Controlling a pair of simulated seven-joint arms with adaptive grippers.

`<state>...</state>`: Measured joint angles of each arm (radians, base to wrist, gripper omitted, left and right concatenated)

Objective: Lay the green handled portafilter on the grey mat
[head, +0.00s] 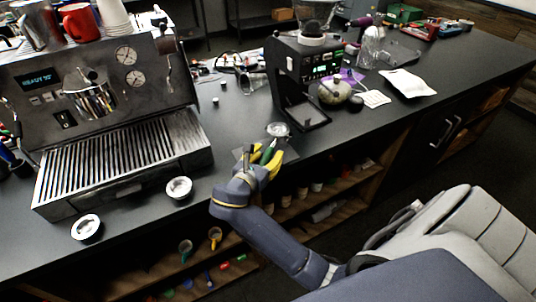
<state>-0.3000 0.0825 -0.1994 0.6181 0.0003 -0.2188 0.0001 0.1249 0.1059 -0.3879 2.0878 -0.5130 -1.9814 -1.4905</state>
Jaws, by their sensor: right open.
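The green handled portafilter (268,151) lies near the counter's front edge, in the middle of the head view. Its round metal head (278,129) points away from me and its green handle points toward my right gripper. A grey patch, apparently the grey mat (239,153), shows beside and under it, mostly hidden by the gripper. My right gripper (263,158) is open, with its yellow fingers on either side of the green handle. I cannot tell whether they touch it. My left gripper is out of view.
An espresso machine (110,110) with a slatted drip tray stands at the left. Two small round cups (179,188) (86,228) sit in front of it. A black grinder (300,80) stands behind the portafilter. Open shelves (330,200) lie below the counter edge.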

